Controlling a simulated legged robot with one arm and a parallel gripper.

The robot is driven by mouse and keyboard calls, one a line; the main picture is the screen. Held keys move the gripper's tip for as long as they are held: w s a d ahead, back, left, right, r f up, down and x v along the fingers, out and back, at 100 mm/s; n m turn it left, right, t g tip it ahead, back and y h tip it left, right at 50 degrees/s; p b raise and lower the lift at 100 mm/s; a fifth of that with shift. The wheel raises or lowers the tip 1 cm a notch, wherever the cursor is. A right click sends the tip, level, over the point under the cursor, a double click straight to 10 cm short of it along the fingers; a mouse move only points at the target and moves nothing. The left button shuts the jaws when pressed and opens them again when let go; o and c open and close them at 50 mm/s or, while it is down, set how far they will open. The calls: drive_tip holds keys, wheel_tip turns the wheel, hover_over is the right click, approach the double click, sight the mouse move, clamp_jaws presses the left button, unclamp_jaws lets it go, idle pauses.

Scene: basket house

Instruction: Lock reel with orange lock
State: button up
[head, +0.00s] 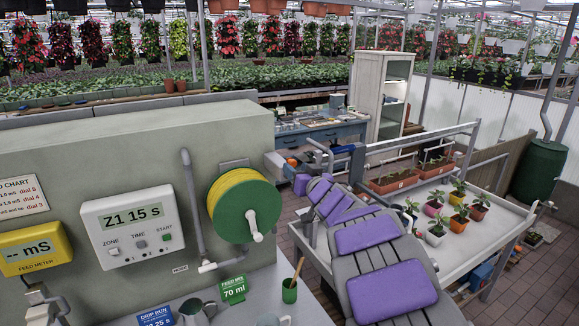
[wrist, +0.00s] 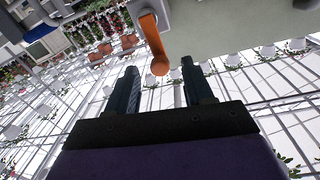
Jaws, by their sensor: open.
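In the wrist view, the orange lock (wrist: 155,45) is a lever with a rounded end, hanging from a pale grey bracket (wrist: 178,14). My gripper (wrist: 160,68) is open, its two dark fingers spread. The lever's round end appears in the gap between the fingertips; no contact shows, and I cannot tell its depth. In the head view, the green reel (head: 254,208) with yellow hose (head: 219,188) and a white crank handle (head: 253,232) is mounted on the grey-green wall. My purple-padded arm reaches up beside it. The gripper is not clear there.
A control box (head: 130,226) and yellow meter (head: 35,250) are on the wall (head: 110,140). A green cup (head: 289,292) stands on the counter below. A white table (head: 470,235) with potted plants is at the right. Brick floor lies beyond it.

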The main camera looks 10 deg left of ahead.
sight(294, 165)
drive_tip(key=shift+w+r, duration=0.15)
drive_tip(key=shift+w, duration=1)
drive_tip(key=shift+w+a, duration=0.25)
drive_tip(key=shift+a, duration=0.05)
drive_tip(key=shift+w+a, duration=0.25)
drive_tip(key=shift+a, duration=0.95)
drive_tip(key=shift+d, duration=0.55)
drive_tip(key=shift+c, duration=0.5)
drive_tip(key=shift+d, duration=0.45)
drive_tip(key=c, duration=0.3)
drive_tip(key=shift+s+a, duration=0.1)
drive_tip(key=shift+a, duration=0.15)
drive_tip(key=c, duration=0.3)
drive_tip(key=shift+a, duration=0.25)
clamp_jaws()
drive_tip(key=shift+d, duration=0.1)
